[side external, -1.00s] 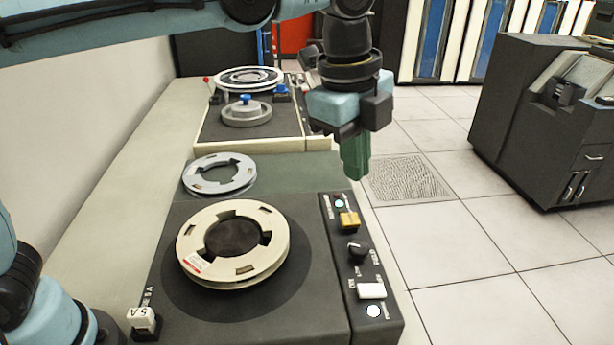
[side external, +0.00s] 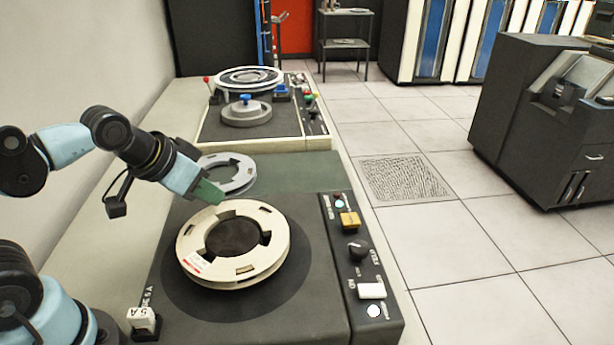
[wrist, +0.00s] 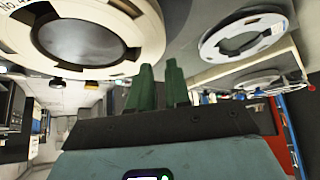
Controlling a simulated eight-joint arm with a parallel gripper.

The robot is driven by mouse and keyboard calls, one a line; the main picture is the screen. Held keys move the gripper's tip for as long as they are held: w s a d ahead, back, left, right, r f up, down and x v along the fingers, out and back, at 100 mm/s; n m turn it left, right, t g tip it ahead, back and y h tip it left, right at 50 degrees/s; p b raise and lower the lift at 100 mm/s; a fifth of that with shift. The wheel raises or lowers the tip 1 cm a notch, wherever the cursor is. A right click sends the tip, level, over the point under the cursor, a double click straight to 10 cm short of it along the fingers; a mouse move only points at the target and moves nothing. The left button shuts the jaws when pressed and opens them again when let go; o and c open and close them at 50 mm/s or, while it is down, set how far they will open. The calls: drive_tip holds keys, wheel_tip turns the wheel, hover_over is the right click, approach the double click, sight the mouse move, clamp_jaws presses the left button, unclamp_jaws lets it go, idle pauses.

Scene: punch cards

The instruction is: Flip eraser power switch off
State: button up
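The dark-topped machine (side external: 185,318) in the foreground carries a cream reel. Its control panel (side external: 338,265) on the right edge has an amber switch (side external: 349,219), a black knob (side external: 357,251) and a white switch (side external: 371,290). The panel's labels are too small to read, so I cannot tell which is the power switch. My gripper (side external: 211,191) has green fingers and is over the far-left side of the cream reel, well left of the panel. In the wrist view its fingers (wrist: 160,88) stand slightly apart with nothing between them.
The cream reel (side external: 187,247) lies on the machine, with a grey reel (side external: 244,179) behind it. A second machine (side external: 215,128) stands farther back. A small white block marked 5A (side external: 143,318) sits at the front left. The space above the panel is clear.

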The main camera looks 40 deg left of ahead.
drive_tip(key=o, duration=0.5)
drive_tip(key=shift+m+g+h, duration=0.4)
drive_tip(key=shift+m+g, duration=0.2)
drive_tip(key=shift+m, duration=0.3)
drive_tip(key=w+d+r, duration=0.2)
drive_tip(key=d, duration=0.1)
drive_tip(key=d+r, duration=0.1)
drive_tip(key=shift+w+d+r, duration=0.1)
drive_tip(key=shift+w+d, duration=0.15)
drive_tip(key=shift+w, duration=0.15)
drive_tip(key=w+d+r+m+g, duration=0.2)
drive_tip(key=w+d+r, duration=0.1)
drive_tip(key=d, duration=0.5)
drive_tip(key=m+g, duration=0.4)
drive_tip(key=m, duration=0.1)
hover_over(377, 289)
drive_tip(key=shift+y, duration=0.4)
wheel_tip(377, 289, down, 12)
drive_tip(key=shift+r, duration=0.15)
drive_tip(key=shift+c, duration=0.2)
